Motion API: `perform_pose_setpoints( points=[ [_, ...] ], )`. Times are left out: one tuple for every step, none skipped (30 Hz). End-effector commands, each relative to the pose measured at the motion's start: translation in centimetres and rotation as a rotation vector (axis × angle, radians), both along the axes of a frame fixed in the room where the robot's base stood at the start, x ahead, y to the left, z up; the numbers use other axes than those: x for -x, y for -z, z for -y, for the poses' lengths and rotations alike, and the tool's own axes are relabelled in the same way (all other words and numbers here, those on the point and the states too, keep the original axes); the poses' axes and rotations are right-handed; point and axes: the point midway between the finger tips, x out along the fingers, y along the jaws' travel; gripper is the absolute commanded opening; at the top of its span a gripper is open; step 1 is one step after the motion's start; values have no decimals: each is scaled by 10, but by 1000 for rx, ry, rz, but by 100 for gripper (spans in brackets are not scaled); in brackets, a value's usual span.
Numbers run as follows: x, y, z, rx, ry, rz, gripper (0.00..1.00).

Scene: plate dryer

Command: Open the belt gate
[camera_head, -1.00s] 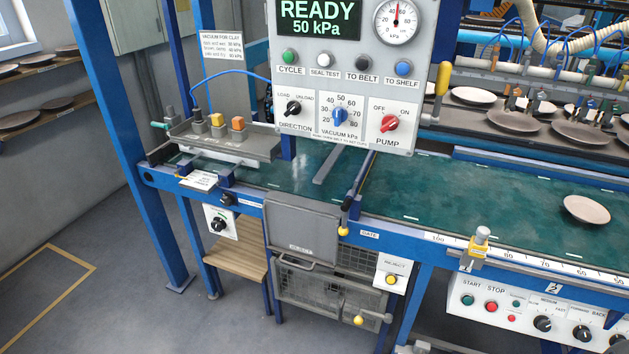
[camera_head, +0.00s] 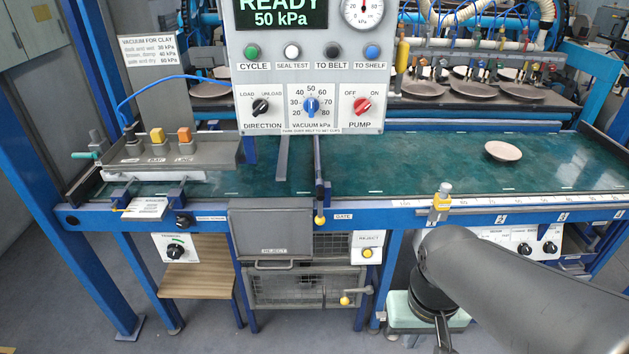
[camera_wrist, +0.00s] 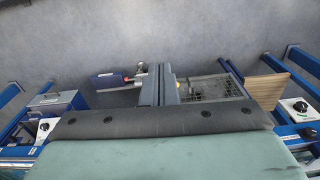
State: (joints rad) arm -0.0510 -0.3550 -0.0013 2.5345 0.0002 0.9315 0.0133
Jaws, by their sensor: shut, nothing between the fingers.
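The belt gate is a narrow dark bar (camera_head: 317,160) across the green belt, beside the GATE label (camera_head: 343,216). Its lever ends in a yellow knob (camera_head: 320,220) that hangs at the belt's front rail. My gripper is low in front of the machine, to the right of the gate and apart from the knob. In the head view my arm and wrist largely hide it. In the wrist view my gripper (camera_wrist: 159,70) has its fingers together and empty, pointing down toward the floor and a wire crate (camera_wrist: 212,88).
A control panel (camera_head: 310,70) hangs above the belt. A round plate (camera_head: 503,151) lies on the belt (camera_head: 430,165) at right. A yellow-based stop (camera_head: 441,203) stands on the scaled front rail.

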Motion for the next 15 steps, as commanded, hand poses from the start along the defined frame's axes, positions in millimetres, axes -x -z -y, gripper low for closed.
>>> perform_pose_setpoints(
  points=[
    [-13,-2,-2,12,-11,3,0],
    [-23,-3,-4,24,-17,7,0],
    [-40,-6,-7,43,-30,16,0],
    [-56,-9,-11,61,-40,24,0],
    [-74,-10,-16,81,-50,34,0],
    [-101,-12,-24,109,-67,52,0],
    [-123,-14,-33,130,-81,69,0],
    [-145,-14,-43,152,-94,88,0],
    [-174,-13,-59,179,-110,115,0],
    [-195,-12,-72,198,-122,137,0],
    [-216,-10,-86,216,-134,161,0],
    [-241,-6,-106,236,-150,193,0],
    [-258,-2,-122,250,-161,216,0],
    [-275,1,-137,261,-169,242,0],
    [-293,6,-157,273,-180,272,0]
  ],
)
